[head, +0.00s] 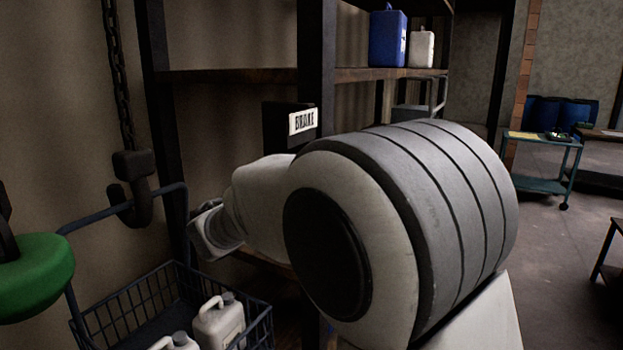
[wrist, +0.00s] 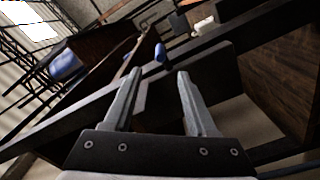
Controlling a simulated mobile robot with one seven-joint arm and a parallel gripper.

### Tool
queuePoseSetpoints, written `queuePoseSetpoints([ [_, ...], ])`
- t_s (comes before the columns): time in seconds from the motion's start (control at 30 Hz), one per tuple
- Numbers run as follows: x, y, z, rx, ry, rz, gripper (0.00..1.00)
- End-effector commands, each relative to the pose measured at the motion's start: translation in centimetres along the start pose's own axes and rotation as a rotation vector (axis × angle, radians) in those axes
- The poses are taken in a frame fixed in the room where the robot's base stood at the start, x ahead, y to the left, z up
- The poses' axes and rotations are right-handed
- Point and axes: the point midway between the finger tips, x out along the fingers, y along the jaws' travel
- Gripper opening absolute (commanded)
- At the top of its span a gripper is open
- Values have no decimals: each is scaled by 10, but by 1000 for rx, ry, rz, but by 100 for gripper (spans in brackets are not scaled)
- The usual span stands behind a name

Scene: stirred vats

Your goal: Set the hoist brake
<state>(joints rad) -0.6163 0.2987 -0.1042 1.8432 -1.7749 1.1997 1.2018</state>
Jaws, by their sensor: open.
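A white label reading BRAKE (head: 303,122) is on a dark box on the rack post in the head view. My large arm links cover what lies below it, and no brake lever can be made out there. My gripper (wrist: 158,72) is open and empty in the wrist view, its two fingers apart in front of dark beams. A small blue rounded piece (wrist: 160,53) shows just beyond the gap between the fingertips; I cannot tell whether it is a handle. The hoist chain (head: 118,70) hangs at the left, its hook (head: 133,205) at the basket's handle.
A wire basket (head: 258,312) holding white jugs (head: 218,322) hangs at lower left, beside a green round part (head: 37,275). A blue jug (head: 387,38) and a white jug (head: 421,48) stand on the rack shelf. A teal cart (head: 545,185) stands at right, with open floor before it.

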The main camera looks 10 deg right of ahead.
Motion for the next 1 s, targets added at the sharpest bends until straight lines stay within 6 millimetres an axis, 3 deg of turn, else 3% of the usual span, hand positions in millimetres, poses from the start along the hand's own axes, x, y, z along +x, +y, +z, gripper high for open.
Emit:
queuePoseSetpoints([
  [0.17, 13, -1, -4, 1, 11, 7, 57],
  [0.7, 126, 0, -4, -1, 8, 6, 57],
  [1.0, 167, 0, -4, 0, 9, 4, 57],
])
